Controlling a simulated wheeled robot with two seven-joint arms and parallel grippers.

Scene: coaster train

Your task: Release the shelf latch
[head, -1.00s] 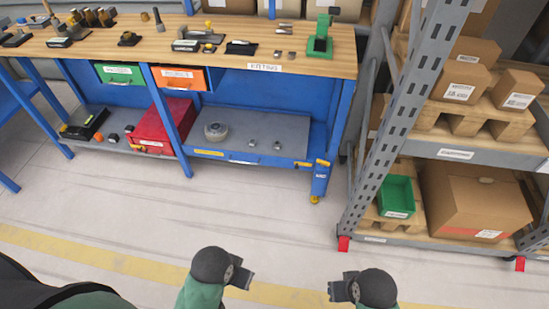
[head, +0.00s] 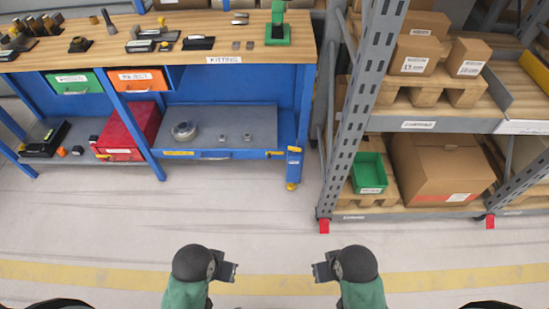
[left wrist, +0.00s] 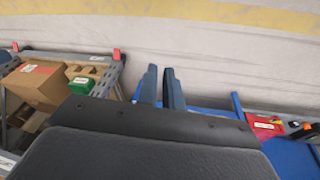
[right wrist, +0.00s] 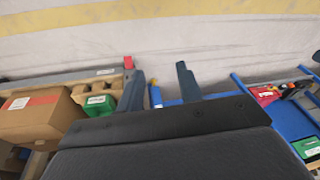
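The blue workbench's lower shelf (head: 225,122) has a blue and yellow fitting (head: 293,151) at its front right corner. It looks like the latch, but it is too small to tell its state. My left gripper (head: 228,271) and right gripper (head: 320,271) are over the floor, well in front of the bench and apart from it. In the left wrist view, the left fingers (left wrist: 160,85) stand a little apart with nothing between them. In the right wrist view, the right fingers (right wrist: 161,85) are wide apart and empty.
A grey rack (head: 357,110) with cardboard boxes (head: 440,170) and a green bin (head: 369,173) stands right of the bench. Its red foot (head: 324,226) touches the floor. A red box (head: 128,130) sits under the bench. The floor (head: 150,220) ahead is clear.

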